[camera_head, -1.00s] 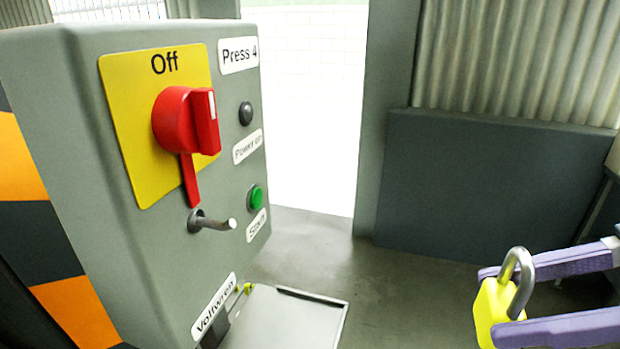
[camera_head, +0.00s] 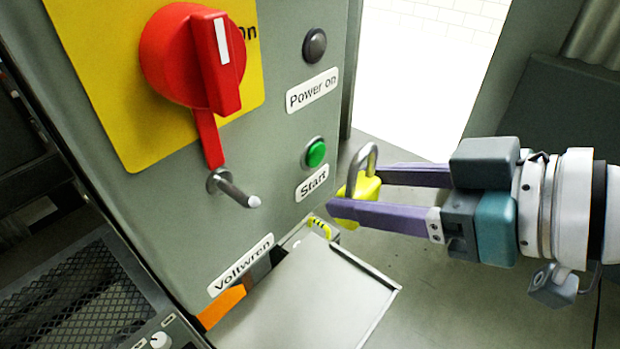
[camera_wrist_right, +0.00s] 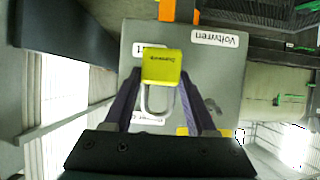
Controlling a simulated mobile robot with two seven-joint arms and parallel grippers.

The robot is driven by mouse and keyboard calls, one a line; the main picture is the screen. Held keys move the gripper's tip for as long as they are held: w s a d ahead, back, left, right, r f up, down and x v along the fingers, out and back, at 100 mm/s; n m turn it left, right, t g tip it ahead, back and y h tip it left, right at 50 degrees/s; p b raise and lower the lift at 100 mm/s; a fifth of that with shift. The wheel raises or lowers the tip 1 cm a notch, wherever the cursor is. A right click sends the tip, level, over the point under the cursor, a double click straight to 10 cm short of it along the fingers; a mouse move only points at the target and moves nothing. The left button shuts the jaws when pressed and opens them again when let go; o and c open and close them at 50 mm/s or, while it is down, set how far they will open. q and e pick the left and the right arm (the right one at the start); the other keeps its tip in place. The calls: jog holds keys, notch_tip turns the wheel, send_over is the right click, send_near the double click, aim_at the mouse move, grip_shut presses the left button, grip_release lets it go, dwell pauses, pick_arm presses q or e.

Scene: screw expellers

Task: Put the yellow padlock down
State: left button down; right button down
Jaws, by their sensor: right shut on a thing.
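The yellow padlock (camera_head: 361,192) with its grey shackle pointing up is held between the purple fingers of my right gripper (camera_head: 372,195), in the head view. It is in front of the grey panel's lower right side, near the green Start button and above a metal shelf (camera_head: 335,290). In the right wrist view the padlock (camera_wrist_right: 162,67) sits between the fingertips with its shackle toward the gripper. Whether it touches anything besides the fingers I cannot tell. My left gripper is not in view.
The grey panel (camera_head: 265,185) carries a red rotary switch (camera_head: 190,55), a projecting metal peg (camera_head: 235,190) and a green Start button (camera_head: 316,153). A yellow-green item (camera_head: 320,227) lies at the shelf's back edge. A dark mesh-topped unit (camera_head: 75,300) stands at lower left.

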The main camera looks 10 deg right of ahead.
jog(key=f+b, duration=0.2)
jog(key=f, duration=0.3)
jog(key=f+b, duration=0.2)
jog(key=f, duration=0.3)
jog(key=f+b, duration=0.1)
jog(key=f, duration=0.5)
jog(key=shift+w+a+b, duration=0.15)
jog(key=shift+a+b, duration=0.1)
jog(key=shift+b, duration=0.15)
notch_tip(320, 180, down, 4)
jog(key=shift+r+b, duration=0.2)
jog(key=shift+b, duration=0.75)
jog(key=shift+f, duration=0.2)
jog(key=shift+f, duration=0.1)
jog(key=shift+c, duration=1)
grip_release()
